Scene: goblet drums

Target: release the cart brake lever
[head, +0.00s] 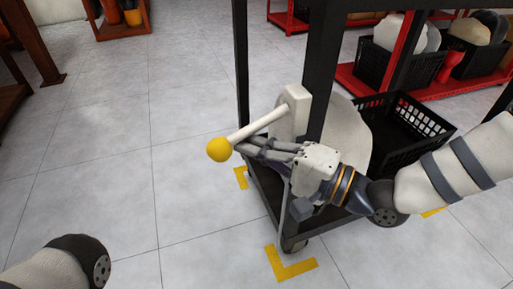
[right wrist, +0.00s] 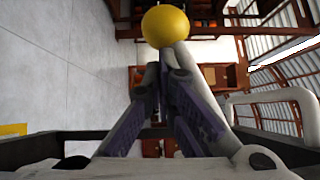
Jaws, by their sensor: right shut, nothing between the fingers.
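The brake lever (head: 258,123) is a white rod with a yellow ball knob (head: 219,150). It slants down to the left from a white bracket (head: 291,108) on the cart's dark post. My right gripper (head: 243,144) is shut and empty, with its fingertips just below the rod near the knob. In the right wrist view the knob (right wrist: 166,26) is beyond the fingertips (right wrist: 162,72), and the rod (right wrist: 186,58) runs along their right side. I cannot tell whether they touch. My left gripper is out of view; only part of my left arm shows.
The black-framed cart (head: 321,75) carries a black basket (head: 408,128) and a pale round thing beside it. Yellow tape corners (head: 290,266) mark the floor by its wheel. Red shelving with baskets (head: 383,62) stands behind. The tiled floor to the left is clear.

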